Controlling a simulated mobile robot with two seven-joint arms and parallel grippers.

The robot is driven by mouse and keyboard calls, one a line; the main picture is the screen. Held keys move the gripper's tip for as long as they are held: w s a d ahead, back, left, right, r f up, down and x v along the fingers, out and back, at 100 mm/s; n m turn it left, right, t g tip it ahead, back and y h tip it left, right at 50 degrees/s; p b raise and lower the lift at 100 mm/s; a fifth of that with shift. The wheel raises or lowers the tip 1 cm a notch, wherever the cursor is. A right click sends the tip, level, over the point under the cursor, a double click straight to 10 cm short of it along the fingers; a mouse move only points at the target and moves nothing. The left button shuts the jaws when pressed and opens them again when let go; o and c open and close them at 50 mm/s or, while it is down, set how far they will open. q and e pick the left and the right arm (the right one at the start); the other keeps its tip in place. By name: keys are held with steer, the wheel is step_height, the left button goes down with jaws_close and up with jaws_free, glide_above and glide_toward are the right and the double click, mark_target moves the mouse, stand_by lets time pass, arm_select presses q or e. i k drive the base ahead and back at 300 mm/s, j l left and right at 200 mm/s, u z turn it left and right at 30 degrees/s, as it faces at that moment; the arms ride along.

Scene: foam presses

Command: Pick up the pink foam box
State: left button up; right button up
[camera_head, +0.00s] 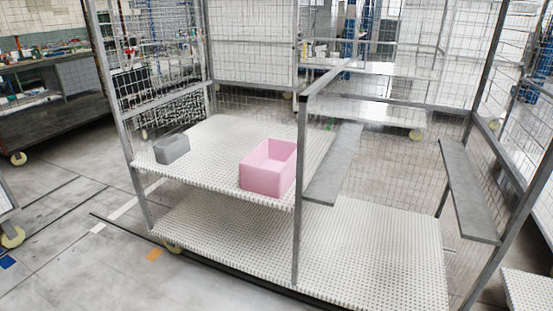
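The pink foam box (267,178) is an open-topped box. It stands upright on the white perforated upper shelf (215,140) of a metal wire-mesh cart, near the shelf's front edge and right end. Its open top faces up, and part of its inside shows. The box's right side is close to a grey upright post of the cart. Neither of my grippers shows in the head view, and nothing is seen touching the box.
A small grey box (172,148) stands on the same shelf at the left. Grey posts (298,200) and narrow grey side ledges (333,165) flank the shelf's right end. A lower perforated deck (370,250) is bare. Open floor (60,240) lies at the front left.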

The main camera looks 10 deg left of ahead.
mark_target(268, 171)
steer(key=i+j, duration=0.3)
steer(key=j, duration=0.15)
steer(key=i+j, duration=0.45)
steer(key=j, duration=0.25)
steer(key=i+j, duration=0.1)
steer(key=j, duration=0.25)
steer(key=i+j, duration=0.15)
steer(key=j, duration=0.25)
steer(key=i+j+z, duration=0.1)
steer(key=j, duration=0.3)
steer(key=i+j, duration=0.15)
steer(key=j, duration=0.2)
